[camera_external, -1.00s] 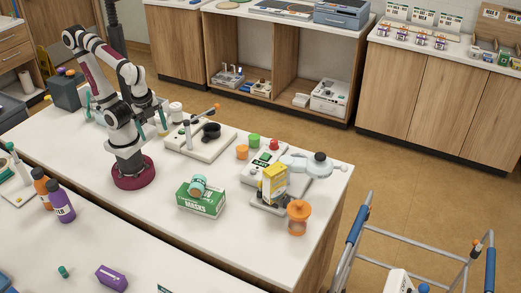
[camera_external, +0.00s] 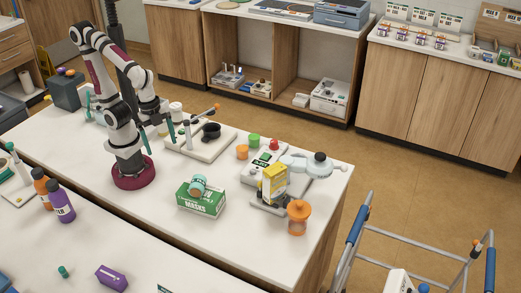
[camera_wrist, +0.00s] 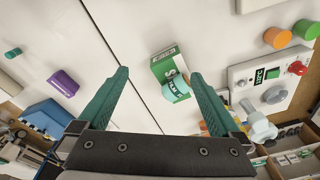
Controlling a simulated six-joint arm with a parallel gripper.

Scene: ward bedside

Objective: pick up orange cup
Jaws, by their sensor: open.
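The small orange cup (camera_external: 242,152) stands on the white table, left of a green cup (camera_external: 253,140) and behind the grey device with the red knob. In the wrist view the orange cup (camera_wrist: 277,38) is at the upper right, outside the fingers. My gripper (camera_external: 158,138) is open and empty above the table, well to the left of the cup. In the wrist view its teal fingers (camera_wrist: 160,75) are spread wide, with the masks box beyond and between them.
A green masks box (camera_external: 201,198) carries a small teal-topped item.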

